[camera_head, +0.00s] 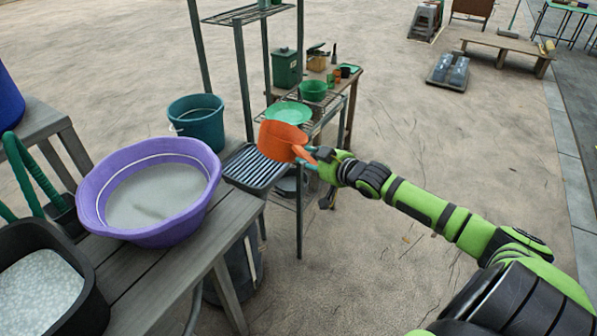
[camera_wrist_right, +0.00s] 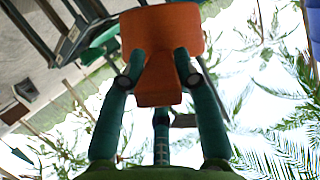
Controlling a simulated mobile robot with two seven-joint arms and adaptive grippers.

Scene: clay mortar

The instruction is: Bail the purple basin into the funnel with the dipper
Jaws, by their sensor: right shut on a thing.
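The purple basin (camera_head: 88,207) stands on a grey wooden bench, with greyish, cloudy liquid inside. The orange dipper (camera_head: 279,141) is in the air to the right of the basin, apart from it. My right gripper (camera_head: 312,156) is shut on the dipper's handle. In the right wrist view the orange dipper (camera_wrist_right: 161,28) sits beyond the teal fingers of the right gripper (camera_wrist_right: 160,82). A wide green round piece (camera_head: 288,112), perhaps the funnel, shows on the rack just behind the dipper. The dipper's contents are hidden. My left gripper is not in view.
A teal bucket (camera_head: 197,123) stands behind the basin, and a black tub (camera_head: 83,315) of white grains is at front left. A dark ribbed tray (camera_head: 254,170) and a tall metal rack (camera_head: 243,80) are beside the dipper. Open sandy ground lies to the right.

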